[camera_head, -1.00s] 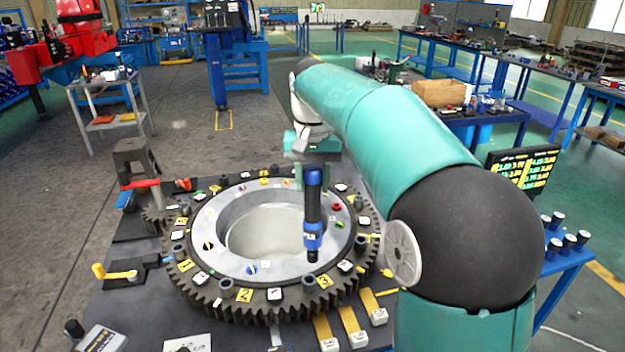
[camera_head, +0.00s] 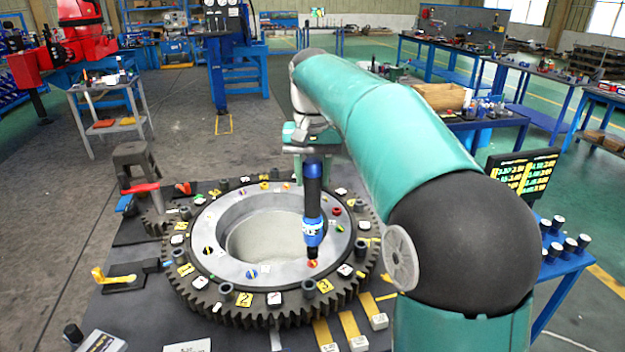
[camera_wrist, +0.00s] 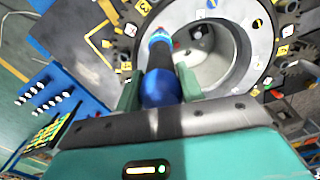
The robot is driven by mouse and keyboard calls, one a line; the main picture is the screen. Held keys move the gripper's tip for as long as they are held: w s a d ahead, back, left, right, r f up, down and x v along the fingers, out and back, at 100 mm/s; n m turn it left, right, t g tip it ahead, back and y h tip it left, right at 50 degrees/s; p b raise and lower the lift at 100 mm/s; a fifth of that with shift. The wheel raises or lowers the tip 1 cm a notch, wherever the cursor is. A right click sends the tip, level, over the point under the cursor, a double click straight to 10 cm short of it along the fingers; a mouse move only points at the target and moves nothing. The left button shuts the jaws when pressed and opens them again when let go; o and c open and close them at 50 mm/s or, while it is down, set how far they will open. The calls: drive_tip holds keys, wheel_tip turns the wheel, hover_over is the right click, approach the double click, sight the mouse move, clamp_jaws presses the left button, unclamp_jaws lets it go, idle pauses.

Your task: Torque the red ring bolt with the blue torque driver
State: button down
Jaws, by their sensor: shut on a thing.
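My gripper (camera_wrist: 158,88) is shut on the blue torque driver (camera_head: 312,195), a black shaft with blue ends. The driver is held roughly upright over the front right of the grey ring (camera_head: 215,215). The driver also shows between the fingers in the wrist view (camera_wrist: 160,60). Its lower tip is at or just above an orange-red bolt head (camera_head: 313,264) on the ring; I cannot tell whether they touch. Another red bolt head (camera_head: 336,210) sits farther back on the ring's right side. Yellow and blue markers also sit on the ring.
A dark toothed gear (camera_head: 260,312) surrounds the ring, with numbered tags and several sockets on it. A yellow-handled crank (camera_head: 118,276) and a red-handled clamp (camera_head: 140,188) stand at left. A display board (camera_head: 522,178) and several dark-topped pegs (camera_head: 565,240) are at right.

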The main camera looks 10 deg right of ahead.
drive_tip(key=shift+r, duration=1.35)
